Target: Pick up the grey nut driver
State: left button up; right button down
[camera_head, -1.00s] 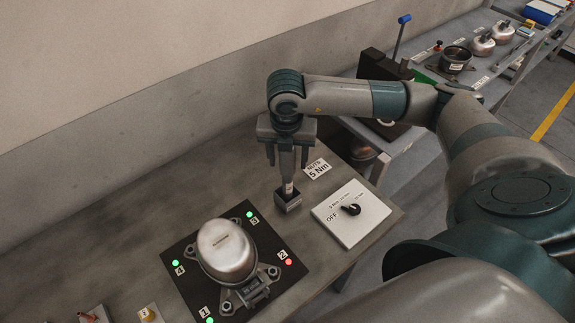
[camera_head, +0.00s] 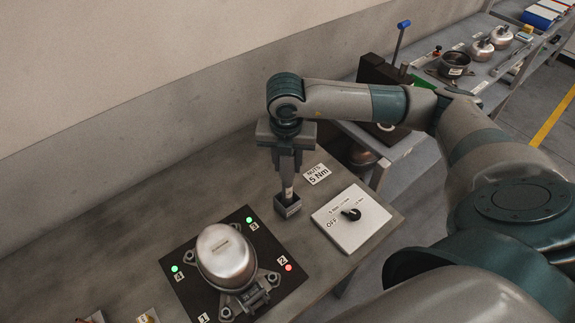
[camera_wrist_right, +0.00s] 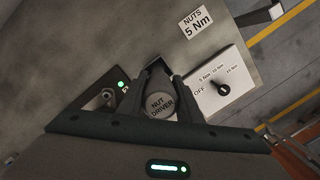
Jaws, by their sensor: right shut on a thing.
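The grey nut driver (camera_wrist_right: 160,107) stands upright in its small dark holder (camera_head: 288,207) on the workbench, its round labelled top facing my right wrist camera. My right gripper (camera_head: 288,172) is above the holder, pointing down, with its fingers shut on the driver. In the right wrist view my right gripper's fingers (camera_wrist_right: 162,95) lie on both sides of the driver. My left gripper is not in view.
A compressor (camera_head: 226,256) sits on a black plate with numbered lights left of the holder. A white switch panel (camera_head: 335,232) and a "NUTS 5 Nm" label (camera_head: 317,173) lie to the right. A grey shelf with pots stands at the back right.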

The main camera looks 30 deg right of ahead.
notch_tip(320, 180, up, 9)
jog(key=b, duration=0.4)
jog(key=shift+f, duration=0.1)
jog(key=shift+r, duration=0.5)
jog(key=shift+a, duration=0.1)
